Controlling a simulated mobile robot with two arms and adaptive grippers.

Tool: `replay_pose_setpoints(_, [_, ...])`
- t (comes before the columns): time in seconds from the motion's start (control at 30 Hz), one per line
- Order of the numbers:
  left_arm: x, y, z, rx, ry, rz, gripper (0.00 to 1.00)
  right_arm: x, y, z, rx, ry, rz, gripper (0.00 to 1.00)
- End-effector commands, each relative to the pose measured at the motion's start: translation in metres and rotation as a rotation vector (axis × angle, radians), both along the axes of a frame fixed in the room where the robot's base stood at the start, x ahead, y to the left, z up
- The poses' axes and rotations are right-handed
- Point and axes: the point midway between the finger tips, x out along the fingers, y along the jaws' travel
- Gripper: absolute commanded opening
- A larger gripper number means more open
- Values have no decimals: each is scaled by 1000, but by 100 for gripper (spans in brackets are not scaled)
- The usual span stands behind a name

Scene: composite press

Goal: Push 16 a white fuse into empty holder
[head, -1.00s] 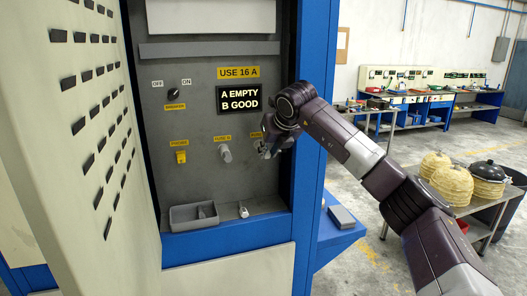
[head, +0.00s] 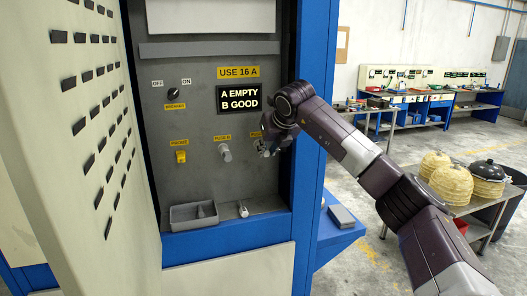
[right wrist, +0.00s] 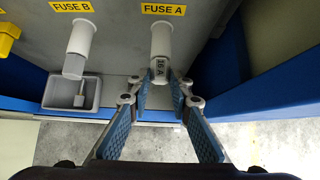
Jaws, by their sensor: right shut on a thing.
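The white fuse (right wrist: 158,70), marked 16 A, is between the fingertips of my right gripper (right wrist: 158,86), which is shut on it. The fuse lines up with the white holder (right wrist: 161,38) below the FUSE A label, and its far end meets the holder's mouth; how deep it sits I cannot tell. In the head view my right gripper (head: 266,148) is at the panel's right side and hides this holder. The FUSE B holder (head: 225,152) is to its left. The display (head: 239,98) reads A EMPTY, B GOOD. My left gripper is not in view.
A grey tray (head: 183,224) with a small piece in it stands on the ledge below. A small white item (head: 243,209) lies beside it. A yellow switch (head: 181,156) and a black breaker knob (head: 173,92) are on the left. The blue cabinet frame (head: 312,110) borders the panel's right.

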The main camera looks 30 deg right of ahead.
Motion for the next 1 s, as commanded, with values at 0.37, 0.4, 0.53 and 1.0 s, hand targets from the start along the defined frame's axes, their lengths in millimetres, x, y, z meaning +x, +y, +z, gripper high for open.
replay_pose_setpoints(0.37, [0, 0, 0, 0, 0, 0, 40, 1, 0, 0, 0, -1, 0, 39])
replay_pose_setpoints(0.4, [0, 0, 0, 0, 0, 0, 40, 1, 0, 0, 0, -1, 0, 39])
replay_pose_setpoints(0.53, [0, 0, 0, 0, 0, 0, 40, 1, 0, 0, 0, 0, 0, 39])
replay_pose_setpoints(1.0, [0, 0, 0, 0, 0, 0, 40, -43, 10, 51, -1, -6, 1, 39])
